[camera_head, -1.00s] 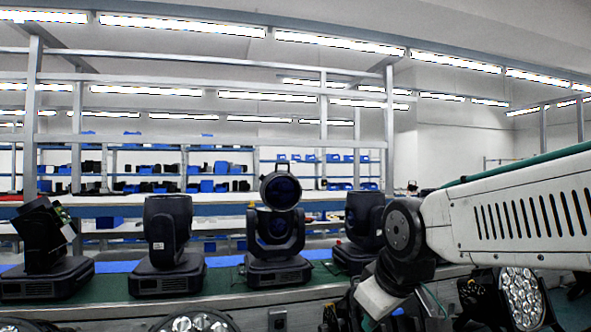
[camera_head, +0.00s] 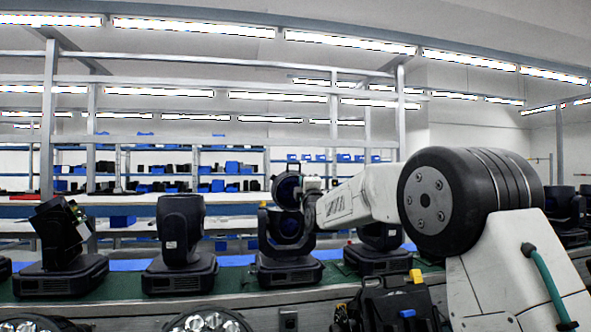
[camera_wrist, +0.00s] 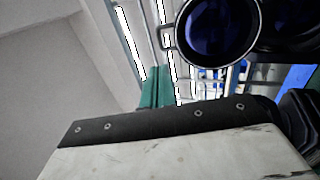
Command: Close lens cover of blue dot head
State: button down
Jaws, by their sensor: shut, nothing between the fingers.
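The moving head with the raised lens cover stands on the green bench; its dark body (camera_head: 289,258) faces me. Its round cover (camera_head: 288,190) stands upright above the lens (camera_head: 287,226). No blue dot can be made out on it. In the wrist view the cover's ring (camera_wrist: 217,30) is at the top, with a small handle loop (camera_wrist: 167,37) on its left. My gripper (camera_head: 312,186) is at the cover's right side in the head view. Its teal fingers (camera_wrist: 155,87) are shut and empty, below the handle in the wrist view. I cannot tell whether they touch the cover.
Other moving heads stand along the bench: one to the left (camera_head: 180,247), a tilted one at far left (camera_head: 60,250), and one to the right (camera_head: 380,255), partly behind my arm. A black case with yellow parts (camera_head: 390,305) is in front. Shelves with blue bins are behind.

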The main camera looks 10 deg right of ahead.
notch_tip(320, 180, up, 5)
send_over(292, 187)
jog(key=s, duration=0.3)
jog(key=shift+w+d, duration=0.2)
jog(key=shift+d, duration=0.15)
